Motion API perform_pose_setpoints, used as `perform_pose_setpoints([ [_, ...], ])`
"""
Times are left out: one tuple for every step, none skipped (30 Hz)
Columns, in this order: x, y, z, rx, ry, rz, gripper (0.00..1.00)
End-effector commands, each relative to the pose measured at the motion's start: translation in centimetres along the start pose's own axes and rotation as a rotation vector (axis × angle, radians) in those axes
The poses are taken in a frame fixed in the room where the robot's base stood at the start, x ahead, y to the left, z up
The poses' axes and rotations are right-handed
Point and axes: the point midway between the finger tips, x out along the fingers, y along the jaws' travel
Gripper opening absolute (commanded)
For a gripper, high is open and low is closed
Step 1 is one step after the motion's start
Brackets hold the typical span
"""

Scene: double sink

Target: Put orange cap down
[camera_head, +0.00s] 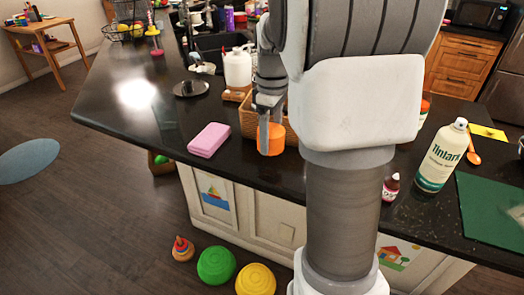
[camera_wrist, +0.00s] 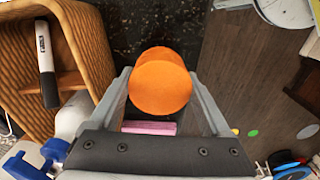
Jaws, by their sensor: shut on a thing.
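The orange cap (camera_head: 272,139) is between the fingers of my gripper (camera_head: 268,118), over the front edge area of the dark counter, just in front of a wicker basket. In the wrist view the orange cap (camera_wrist: 160,83) is held between the two grey fingers of my gripper (camera_wrist: 160,90), its round orange top facing the camera. My gripper is shut on it. I cannot tell whether the underside of the cap touches the counter.
A pink folded cloth (camera_head: 209,140) lies left of the cap. The wicker basket (camera_head: 249,116) stands close behind it; a marker (camera_wrist: 47,62) shows there in the wrist view. A spray can (camera_head: 440,158) and small bottle (camera_head: 391,187) stand to the right. The counter's left part has bare room.

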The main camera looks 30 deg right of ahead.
Motion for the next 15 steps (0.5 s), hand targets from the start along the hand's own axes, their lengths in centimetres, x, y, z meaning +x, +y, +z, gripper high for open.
perform_pose_setpoints([
  [0.5, -0.3, -0.8, -0.003, -0.002, -0.002, 0.3],
  [0.7, -0.4, -1.1, -0.002, -0.002, -0.002, 0.3],
  [0.9, -0.6, -1.4, -0.002, -0.001, -0.001, 0.3],
  [1.0, -0.7, -1.6, -0.002, -0.001, 0.0, 0.3],
  [1.1, -0.7, -1.8, -0.001, 0.0, 0.0, 0.3],
  [1.3, -0.8, -1.9, 0.0, 0.0, 0.0, 0.3],
  [1.6, -0.8, -1.9, 0.001, -0.001, 0.0, 0.3],
  [1.9, -0.8, -1.9, 0.001, -0.002, -0.002, 0.3],
  [2.5, -0.8, -1.9, 0.001, -0.003, -0.002, 0.3],
  [3.0, -0.8, -1.9, 0.001, -0.003, -0.003, 0.3],
  [3.5, -0.8, -1.9, 0.001, -0.003, -0.003, 0.3],
  [4.1, -0.8, -1.9, 0.001, -0.003, -0.003, 0.3],
  [4.5, -0.8, -1.9, 0.001, -0.003, -0.003, 0.3],
  [4.8, -0.8, -1.9, 0.001, -0.002, -0.002, 0.3],
  [5.1, -0.8, -1.9, 0.001, -0.001, -0.001, 0.3],
])
